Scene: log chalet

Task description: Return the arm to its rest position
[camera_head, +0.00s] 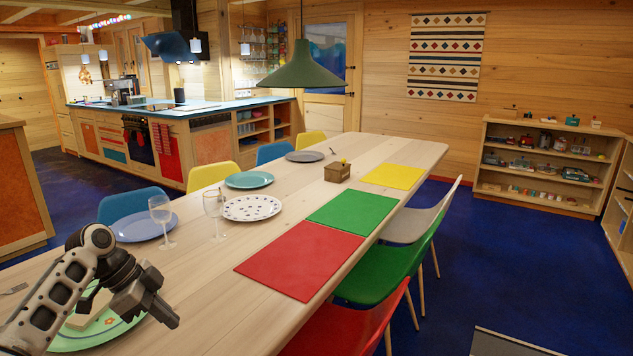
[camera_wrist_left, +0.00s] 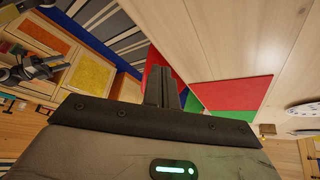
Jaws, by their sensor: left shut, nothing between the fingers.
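My left gripper (camera_head: 152,305) comes in from the left in the head view, above the near left part of the wooden table (camera_head: 225,308). It is shut with nothing between its fingers. It hangs above and just right of a green plate (camera_head: 75,338), which the arm partly covers. A pale block-like thing (camera_head: 88,312) lies on that plate. My right gripper is not seen in the head view.
Two wine glasses (camera_head: 160,215) (camera_head: 213,205) stand beyond the gripper. A blue plate (camera_head: 144,228) and a dotted plate (camera_head: 250,208) lie near them. Red (camera_head: 298,258), green (camera_head: 352,213) and yellow (camera_head: 393,177) mats line the right side. Chairs (camera_head: 345,325) stand along that edge. A lamp (camera_head: 300,70) hangs above.

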